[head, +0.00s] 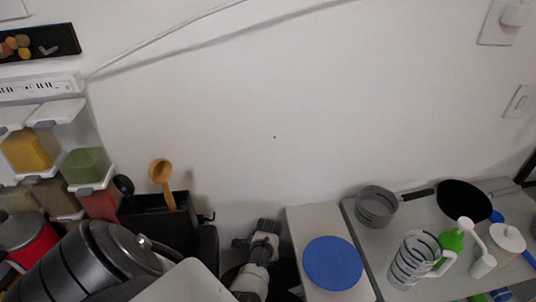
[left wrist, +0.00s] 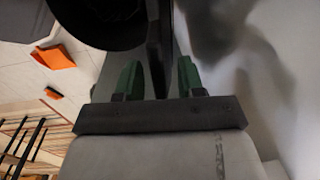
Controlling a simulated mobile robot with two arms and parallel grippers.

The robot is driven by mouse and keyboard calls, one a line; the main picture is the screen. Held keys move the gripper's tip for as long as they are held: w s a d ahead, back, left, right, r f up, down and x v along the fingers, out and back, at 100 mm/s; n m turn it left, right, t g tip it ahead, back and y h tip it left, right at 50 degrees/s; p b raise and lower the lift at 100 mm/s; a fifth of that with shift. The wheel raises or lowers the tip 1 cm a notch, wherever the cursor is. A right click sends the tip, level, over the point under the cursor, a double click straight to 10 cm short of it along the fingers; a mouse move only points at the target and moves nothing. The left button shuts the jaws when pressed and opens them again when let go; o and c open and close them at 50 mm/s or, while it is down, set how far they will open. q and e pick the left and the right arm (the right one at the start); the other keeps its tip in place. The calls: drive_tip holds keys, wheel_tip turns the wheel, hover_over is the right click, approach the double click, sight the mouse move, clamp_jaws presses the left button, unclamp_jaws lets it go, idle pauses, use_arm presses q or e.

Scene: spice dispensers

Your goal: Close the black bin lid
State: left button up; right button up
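A dark, rounded shape that may be the black bin (head: 284,277) shows low in the middle of the head view, partly hidden by my left arm. My left gripper (head: 266,228) is above it, near the wall; its fingers are too small to make out there. In the left wrist view my left gripper (left wrist: 158,78) has its two green fingers apart. A thin dark upright panel (left wrist: 158,45), possibly the lid, stands between them with a gap on each side. A large black rounded shape (left wrist: 98,22) lies at the upper left. My right gripper is not in view.
A black holder (head: 160,222) with a wooden spoon (head: 162,176) stands left of my arm. To the right is a counter with a blue round lid (head: 333,263), a pot (head: 376,206), a black pan (head: 463,199) and a striped mug (head: 412,260). The wall is close behind.

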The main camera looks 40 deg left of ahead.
use_arm(q)
clamp_jaws()
drive_tip(key=shift+f, duration=0.1)
idle(0.3)
